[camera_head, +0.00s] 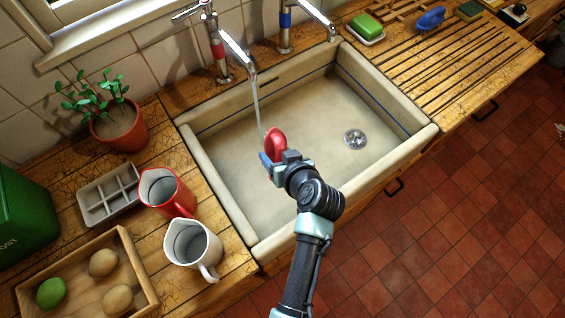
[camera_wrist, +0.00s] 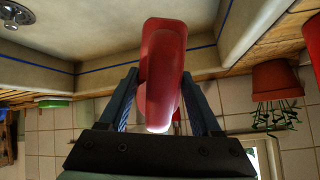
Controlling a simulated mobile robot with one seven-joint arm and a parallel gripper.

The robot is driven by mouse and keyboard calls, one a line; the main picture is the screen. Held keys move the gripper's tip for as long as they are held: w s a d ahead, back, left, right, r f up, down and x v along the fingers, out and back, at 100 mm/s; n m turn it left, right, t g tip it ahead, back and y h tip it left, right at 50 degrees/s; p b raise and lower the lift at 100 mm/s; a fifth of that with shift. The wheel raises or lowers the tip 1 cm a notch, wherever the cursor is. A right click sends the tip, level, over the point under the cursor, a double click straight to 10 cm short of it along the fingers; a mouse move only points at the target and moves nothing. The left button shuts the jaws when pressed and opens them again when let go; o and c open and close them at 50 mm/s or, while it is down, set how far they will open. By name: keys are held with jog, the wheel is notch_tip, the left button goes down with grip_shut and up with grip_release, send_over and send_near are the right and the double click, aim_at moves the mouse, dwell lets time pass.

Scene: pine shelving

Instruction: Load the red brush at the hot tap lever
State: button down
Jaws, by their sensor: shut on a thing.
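The red brush (camera_head: 275,143) is held in my gripper (camera_head: 270,160) above the left part of the sink basin. In the wrist view the red brush (camera_wrist: 163,65) stands between the two blue fingers of my gripper (camera_wrist: 162,95), which are shut on it from both sides. The tap with the red band (camera_head: 218,52) stands behind the sink, with its lever (camera_head: 186,12) at the top, partly cut by the frame edge. Water (camera_head: 257,105) runs from its spout and comes down close to the brush; I cannot tell whether it touches it.
The sink (camera_head: 310,110) has a raised rim and a drain (camera_head: 355,139). A blue-banded tap (camera_head: 285,30) stands to the right of the red one. A red jug (camera_head: 165,192), a white jug (camera_head: 193,245) and a potted plant (camera_head: 119,125) stand left of the sink.

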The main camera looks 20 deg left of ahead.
jog(key=w+a+b, duration=0.1)
jog(key=w+a+f+b, duration=0.1)
jog(key=w+a, duration=0.1)
jog(key=w+a+b, duration=0.1)
jog(key=w, duration=0.1)
jog(key=shift+a+f, duration=0.3)
jog(key=shift+a, duration=0.1)
jog(key=shift+w+a+f+b, duration=0.15)
jog(key=shift+w+a+b, duration=0.5)
jog(key=shift+w+a, duration=0.25)
jog(key=shift+s+d, duration=0.1)
jog(key=shift+d, duration=0.05)
jog(key=shift+s+d+p, duration=1.35)
jog(key=shift+s+d, duration=1.35)
jog(key=shift+s, duration=0.15)
jog(key=shift+p+v, duration=2.15)
jog(key=shift+v, duration=1.05)
jog(key=shift+f, duration=0.1)
